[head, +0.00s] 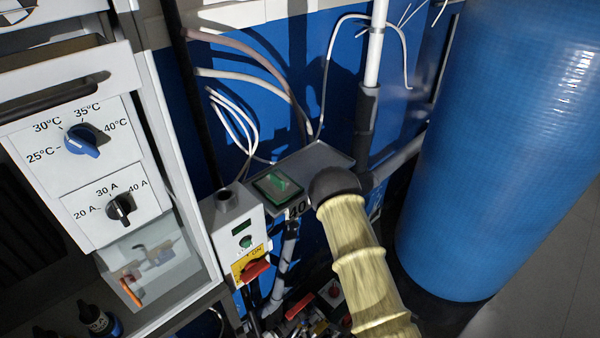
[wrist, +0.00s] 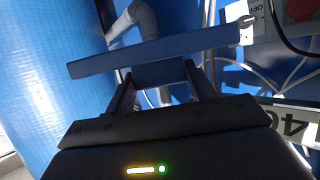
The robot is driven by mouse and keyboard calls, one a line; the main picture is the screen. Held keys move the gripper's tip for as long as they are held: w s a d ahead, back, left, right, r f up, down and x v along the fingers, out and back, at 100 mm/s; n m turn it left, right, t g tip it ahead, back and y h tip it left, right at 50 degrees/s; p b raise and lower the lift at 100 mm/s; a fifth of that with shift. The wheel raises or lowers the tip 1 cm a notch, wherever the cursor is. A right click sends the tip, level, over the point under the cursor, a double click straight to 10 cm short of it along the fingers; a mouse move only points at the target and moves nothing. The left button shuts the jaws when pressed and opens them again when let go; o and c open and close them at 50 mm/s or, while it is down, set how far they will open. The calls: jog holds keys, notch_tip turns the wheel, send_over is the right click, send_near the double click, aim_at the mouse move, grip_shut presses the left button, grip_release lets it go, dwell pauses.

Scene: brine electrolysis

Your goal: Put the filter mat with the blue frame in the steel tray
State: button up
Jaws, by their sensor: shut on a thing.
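My gripper (wrist: 160,80) is shut on the blue-framed filter mat (wrist: 105,63), holding it by a blue block between the fingers. The wrist view shows the mat almost edge-on, as a long slanted blue bar, so its face is hidden. In the head view, a flat grey tray (head: 324,156), which looks like the steel tray, sits against the blue wall. A dark mat with a green frame and green handle (head: 278,186) lies at its left end. My arm in its yellow sleeve covers the tray's right front. My gripper and the blue-framed mat cannot be made out there.
A large blue tank (head: 505,140) stands at the right. A control box (head: 238,238) with a red switch is left of the tray's front. A cabinet with dials (head: 95,170) is at the far left. Pipes and loose white hoses (head: 235,120) run along the wall behind.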

jog(key=shift+s+f, duration=0.2)
jog(key=shift+f, duration=0.05)
